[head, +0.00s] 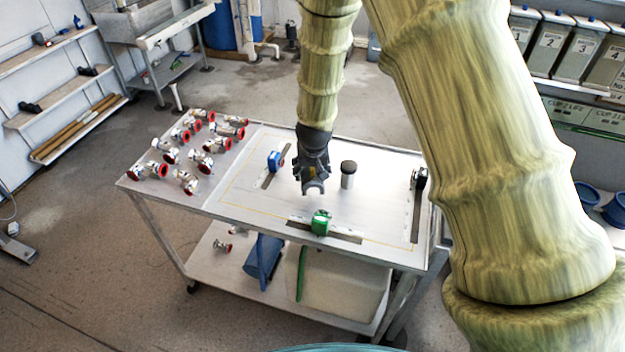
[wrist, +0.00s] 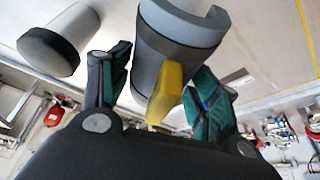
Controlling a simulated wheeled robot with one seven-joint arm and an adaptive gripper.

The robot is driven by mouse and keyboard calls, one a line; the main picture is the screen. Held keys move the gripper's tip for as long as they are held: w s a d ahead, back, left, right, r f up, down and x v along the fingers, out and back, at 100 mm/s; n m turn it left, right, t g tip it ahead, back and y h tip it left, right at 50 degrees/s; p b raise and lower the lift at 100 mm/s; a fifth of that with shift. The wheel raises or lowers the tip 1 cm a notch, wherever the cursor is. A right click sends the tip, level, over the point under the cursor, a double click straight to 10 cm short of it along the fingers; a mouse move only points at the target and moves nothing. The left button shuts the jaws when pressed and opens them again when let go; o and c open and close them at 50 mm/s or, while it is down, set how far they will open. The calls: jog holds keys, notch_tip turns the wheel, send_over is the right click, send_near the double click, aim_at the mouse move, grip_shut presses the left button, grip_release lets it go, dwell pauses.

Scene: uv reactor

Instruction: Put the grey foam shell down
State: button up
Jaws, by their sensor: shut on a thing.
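The grey foam shell (wrist: 185,22) is a curved, hollow grey piece with an open notch at its end. My gripper (wrist: 160,78) is shut on it, with a green-padded finger on each side. In the head view my gripper (head: 312,165) points down over the middle of the cart's white top, and the light grey end of the shell (head: 313,188) shows below the fingers. Whether the shell touches the top I cannot tell.
A white cylinder with a black cap (head: 348,181) stands just right of my gripper. A blue clamp (head: 275,160) is to the left, a green clamp (head: 320,222) in front, a black one (head: 419,179) to the right. Several red-ended fittings (head: 208,161) crowd the cart's left end.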

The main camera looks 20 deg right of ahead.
aim_at(312, 169)
jog(key=shift+s+f, duration=0.1)
jog(key=shift+f, duration=0.35)
jog(key=shift+f+p, duration=0.5)
jog(key=shift+f, duration=1.4)
jog(key=shift+f, duration=0.1)
jog(key=o, duration=0.9)
jog(key=shift+b+v, duration=1.05)
jog(key=shift+v, duration=5.05)
